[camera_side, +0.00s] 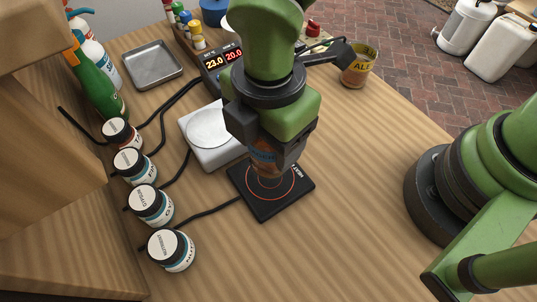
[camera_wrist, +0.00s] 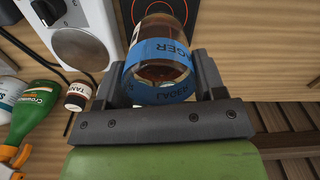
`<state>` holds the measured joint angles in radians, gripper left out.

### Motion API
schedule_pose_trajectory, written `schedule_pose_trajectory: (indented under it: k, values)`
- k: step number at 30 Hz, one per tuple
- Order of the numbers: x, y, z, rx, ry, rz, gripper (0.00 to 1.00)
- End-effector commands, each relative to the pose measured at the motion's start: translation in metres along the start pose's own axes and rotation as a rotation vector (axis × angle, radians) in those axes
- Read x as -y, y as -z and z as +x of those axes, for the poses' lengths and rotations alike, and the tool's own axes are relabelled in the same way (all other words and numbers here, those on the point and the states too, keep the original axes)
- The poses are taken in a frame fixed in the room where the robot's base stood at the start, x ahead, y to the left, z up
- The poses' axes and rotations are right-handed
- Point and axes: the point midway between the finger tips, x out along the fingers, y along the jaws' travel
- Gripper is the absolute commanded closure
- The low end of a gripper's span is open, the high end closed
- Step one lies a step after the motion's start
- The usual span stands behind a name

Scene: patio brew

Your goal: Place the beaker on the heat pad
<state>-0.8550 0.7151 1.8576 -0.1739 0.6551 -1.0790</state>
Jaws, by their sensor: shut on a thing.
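The beaker (camera_side: 264,168) holds amber-brown liquid and has a blue label. My gripper (camera_side: 270,157) is shut on it, pointing down over the heat pad. In the wrist view the beaker (camera_wrist: 160,72) sits between the two fingers, with part of its label readable. The heat pad (camera_side: 296,197) is a black square with a red ring. The beaker's lower end appears within the ring in the side view. I cannot tell whether it touches the pad. The pad's corner (camera_wrist: 197,12) also shows behind the beaker in the wrist view.
A white scale (camera_side: 208,130) stands just left of the pad. A controller with red digits (camera_side: 222,62) is behind. Several labelled jars (camera_side: 150,203) line the left edge.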

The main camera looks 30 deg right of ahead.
Motion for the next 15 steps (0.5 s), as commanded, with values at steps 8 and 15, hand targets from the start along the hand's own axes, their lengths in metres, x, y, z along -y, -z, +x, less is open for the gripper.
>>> schedule_pose_trajectory:
  k: [8, 15]
  values:
    - [0.000, -0.001, 0.032, 0.002, 0.003, 0.002, 0.67]
    - [0.000, 0.000, 0.050, 0.000, -0.001, 0.003, 0.67]
